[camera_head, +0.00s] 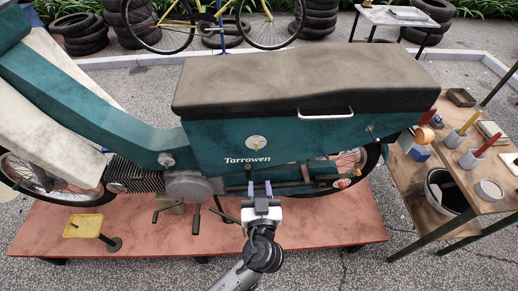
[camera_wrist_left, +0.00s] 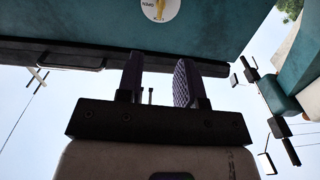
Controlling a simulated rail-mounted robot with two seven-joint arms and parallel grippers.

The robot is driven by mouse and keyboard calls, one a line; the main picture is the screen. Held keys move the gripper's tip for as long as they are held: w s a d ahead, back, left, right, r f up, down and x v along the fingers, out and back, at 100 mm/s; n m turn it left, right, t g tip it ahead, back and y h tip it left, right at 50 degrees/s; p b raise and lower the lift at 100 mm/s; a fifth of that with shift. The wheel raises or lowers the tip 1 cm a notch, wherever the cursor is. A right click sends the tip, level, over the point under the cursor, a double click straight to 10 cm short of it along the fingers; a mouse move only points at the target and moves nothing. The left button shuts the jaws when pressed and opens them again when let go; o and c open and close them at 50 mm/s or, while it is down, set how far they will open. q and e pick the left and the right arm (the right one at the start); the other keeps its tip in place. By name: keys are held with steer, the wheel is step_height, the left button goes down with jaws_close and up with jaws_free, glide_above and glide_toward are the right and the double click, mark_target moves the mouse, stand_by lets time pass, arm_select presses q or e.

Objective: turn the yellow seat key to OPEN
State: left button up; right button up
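The yellow seat key (camera_head: 257,143) sits on a round white plate on the teal side panel of the scooter, above the "Tarrowen" lettering. It also shows at the top edge of the left wrist view (camera_wrist_left: 160,8), partly cut off, with small OPEN lettering on the plate. My left gripper (camera_head: 258,187) is below the key and apart from it, in front of the lower side of the scooter. Its two purple-grey fingers (camera_wrist_left: 158,82) are spread and nothing is between them. My right gripper is in neither view.
The dark seat (camera_head: 300,78) with a white handle (camera_head: 326,115) tops the teal body. The scooter stands on a red platform (camera_head: 330,228). A wooden bench (camera_head: 434,215) with tools and pots is at right. A yellow-topped pedal (camera_head: 84,226) stands at left.

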mark_target(256, 147)
arm_select(q)
steer(key=w, duration=0.4)
steer(key=w+b, duration=0.1)
steer(key=w, duration=0.7)
steer(key=shift+a+f+b, duration=0.1)
steer(key=shift+a+b, duration=0.15)
steer(key=shift+b, duration=0.05)
steer(key=shift+w, duration=0.75)
jaws_close()
